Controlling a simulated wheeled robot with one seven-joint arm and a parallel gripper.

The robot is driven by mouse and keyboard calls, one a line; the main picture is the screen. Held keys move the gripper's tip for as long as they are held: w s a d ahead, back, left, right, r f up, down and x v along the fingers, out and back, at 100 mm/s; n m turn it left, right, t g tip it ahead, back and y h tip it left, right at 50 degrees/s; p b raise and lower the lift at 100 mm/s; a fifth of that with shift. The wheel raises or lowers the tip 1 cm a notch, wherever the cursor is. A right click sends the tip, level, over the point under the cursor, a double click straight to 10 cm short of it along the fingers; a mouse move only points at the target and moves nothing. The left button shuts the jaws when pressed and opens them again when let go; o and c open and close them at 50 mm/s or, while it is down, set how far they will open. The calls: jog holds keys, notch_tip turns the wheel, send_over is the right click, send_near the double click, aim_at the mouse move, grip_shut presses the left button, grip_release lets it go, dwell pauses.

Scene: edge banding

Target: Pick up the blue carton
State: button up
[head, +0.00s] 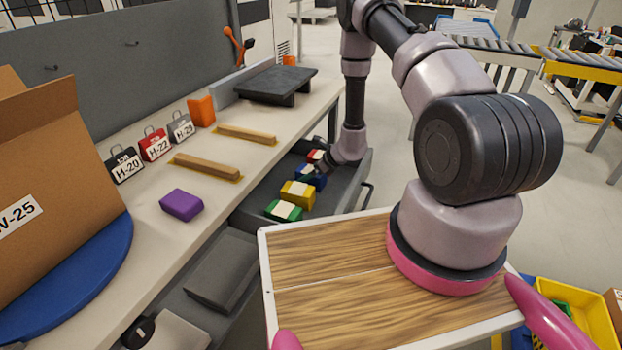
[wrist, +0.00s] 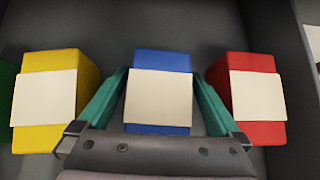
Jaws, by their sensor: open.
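The blue carton (wrist: 162,61) with a cream label lies in the open grey drawer, between a yellow carton (wrist: 65,68) and a red carton (wrist: 250,66). In the wrist view my gripper (wrist: 160,78) is open, with one teal finger on each side of the blue carton. I cannot tell whether the fingers touch the blue carton. In the head view the blue carton (head: 313,183) is partly hidden by my arm's end, which reaches down into the drawer (head: 335,205).
A green carton (head: 283,210) lies at the drawer's near end. The workbench (head: 165,240) beside it holds a purple block (head: 181,205), wooden strips (head: 207,167), labelled H-20, H-22 and H-29 items, and a large cardboard box (head: 50,170). The drawer walls stand close around the cartons.

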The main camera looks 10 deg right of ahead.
jog(key=shift+w+a+f, duration=0.15)
jog(key=shift+a+f, duration=0.1)
jog(key=c, duration=1.4)
